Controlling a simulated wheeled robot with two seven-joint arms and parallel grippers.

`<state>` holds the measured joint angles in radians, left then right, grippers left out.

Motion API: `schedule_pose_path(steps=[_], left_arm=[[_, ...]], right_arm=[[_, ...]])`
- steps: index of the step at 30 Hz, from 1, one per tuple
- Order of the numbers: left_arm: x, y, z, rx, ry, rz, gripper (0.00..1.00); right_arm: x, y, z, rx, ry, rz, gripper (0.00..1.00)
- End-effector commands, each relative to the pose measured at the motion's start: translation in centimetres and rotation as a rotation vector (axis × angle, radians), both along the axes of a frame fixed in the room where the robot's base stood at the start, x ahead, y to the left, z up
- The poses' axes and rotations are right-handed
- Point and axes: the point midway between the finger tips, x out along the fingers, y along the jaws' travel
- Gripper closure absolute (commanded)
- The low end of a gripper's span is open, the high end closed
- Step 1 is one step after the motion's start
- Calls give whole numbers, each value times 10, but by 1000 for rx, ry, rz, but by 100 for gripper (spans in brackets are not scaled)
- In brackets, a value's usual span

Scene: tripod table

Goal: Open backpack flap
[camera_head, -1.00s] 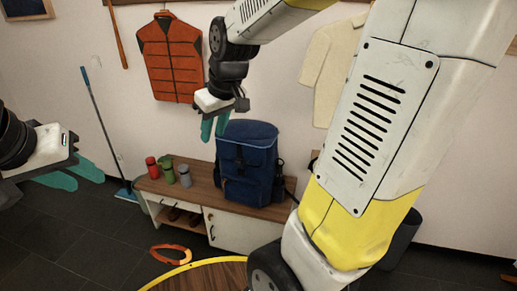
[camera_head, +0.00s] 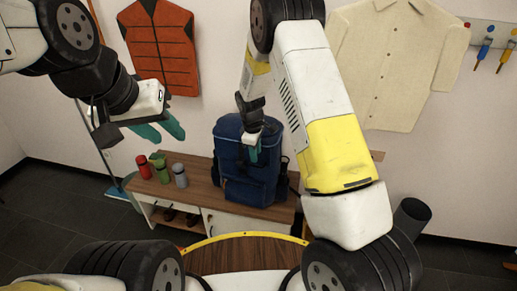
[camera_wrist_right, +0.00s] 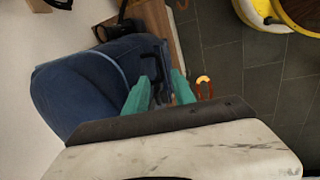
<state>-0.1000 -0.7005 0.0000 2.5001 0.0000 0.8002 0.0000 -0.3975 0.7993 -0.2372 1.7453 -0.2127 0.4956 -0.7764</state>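The dark blue backpack (camera_head: 231,171) stands upright on a wooden-topped bench, its top flap (camera_head: 228,130) lying closed over it. My right gripper (camera_head: 253,155) is in front of the backpack's upper front, fingers pointing down. In the right wrist view its teal fingers (camera_wrist_right: 160,92) are apart, with a black strap or buckle (camera_wrist_right: 155,72) of the backpack (camera_wrist_right: 85,88) showing in the gap; I cannot tell whether they touch it. My left gripper (camera_head: 162,130) is left of the backpack, in the air, with its teal fingers apart and empty.
Red (camera_head: 144,167), green (camera_head: 161,170) and grey (camera_head: 180,175) bottles stand on the bench (camera_head: 200,197) left of the backpack. A round yellow-rimmed table (camera_head: 250,256) is in front. An orange vest (camera_head: 160,45) and a cream shirt (camera_head: 390,60) hang on the wall.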

Motion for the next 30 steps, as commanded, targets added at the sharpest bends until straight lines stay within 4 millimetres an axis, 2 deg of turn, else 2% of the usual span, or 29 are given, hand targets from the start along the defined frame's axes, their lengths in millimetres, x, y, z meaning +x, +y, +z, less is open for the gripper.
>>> schedule_pose_path(steps=[6, 10, 15, 22, 27, 30], left_arm=[[0, 0, 0, 0, 0, 0, 64], [0, 0, 0, 0, 0, 0, 64], [0, 0, 0, 0, 0, 0, 64], [0, 0, 0, 0, 0, 0, 64], [0, 0, 0, 0, 0, 0, 64], [0, 0, 0, 0, 0, 0, 64]], right_arm=[[6, -4, -37, -2, 3, -2, 69], [9, -5, -52, -1, 2, -2, 69], [11, -5, -60, 1, -1, -3, 69], [11, -5, -60, 1, -1, -3, 69], [11, -5, -60, 1, 1, -3, 100], [11, -5, -60, 1, 0, -3, 100]])
